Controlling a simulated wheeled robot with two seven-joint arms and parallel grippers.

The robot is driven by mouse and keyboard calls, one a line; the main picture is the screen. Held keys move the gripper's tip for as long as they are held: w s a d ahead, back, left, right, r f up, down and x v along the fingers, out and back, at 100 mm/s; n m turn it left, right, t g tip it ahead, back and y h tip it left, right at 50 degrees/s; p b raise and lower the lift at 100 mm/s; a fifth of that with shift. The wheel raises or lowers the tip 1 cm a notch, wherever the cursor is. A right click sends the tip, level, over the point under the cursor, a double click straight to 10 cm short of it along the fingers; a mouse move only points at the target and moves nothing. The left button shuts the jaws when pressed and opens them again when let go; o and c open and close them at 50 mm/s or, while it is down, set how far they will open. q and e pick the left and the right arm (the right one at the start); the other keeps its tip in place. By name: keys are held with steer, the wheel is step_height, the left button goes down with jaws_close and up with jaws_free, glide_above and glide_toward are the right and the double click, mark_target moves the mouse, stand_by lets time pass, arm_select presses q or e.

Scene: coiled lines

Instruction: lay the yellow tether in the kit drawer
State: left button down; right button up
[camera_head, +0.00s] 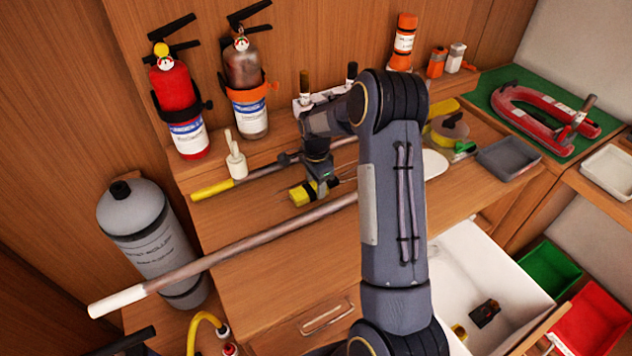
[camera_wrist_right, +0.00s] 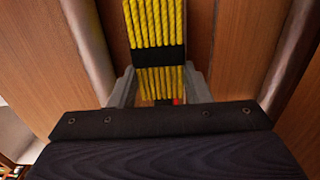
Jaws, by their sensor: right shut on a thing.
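The yellow tether (camera_head: 301,194) is a bundled coil with a black band, over the wooden bench top between two poles. My right gripper (camera_head: 318,182) is above it and shut on it. In the right wrist view the ropes of the tether (camera_wrist_right: 152,22) run between the two grey fingers of the gripper (camera_wrist_right: 158,84), with the band at the fingers. I cannot tell whether it touches the bench. The open kit drawer (camera_head: 465,245), white inside, is at the lower right, partly hidden by my right arm. My left gripper is not in view.
A long pole (camera_head: 230,250) crosses the bench in front of the tether; a yellow-ended pole (camera_head: 212,190) lies behind. A grey tray (camera_head: 508,158) sits right. Fire extinguishers (camera_head: 178,105) stand behind.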

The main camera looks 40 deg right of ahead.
steer(key=shift+f, duration=0.25)
steer(key=shift+f, duration=0.2)
steer(key=o, duration=1.4)
steer(key=shift+c, duration=0.2)
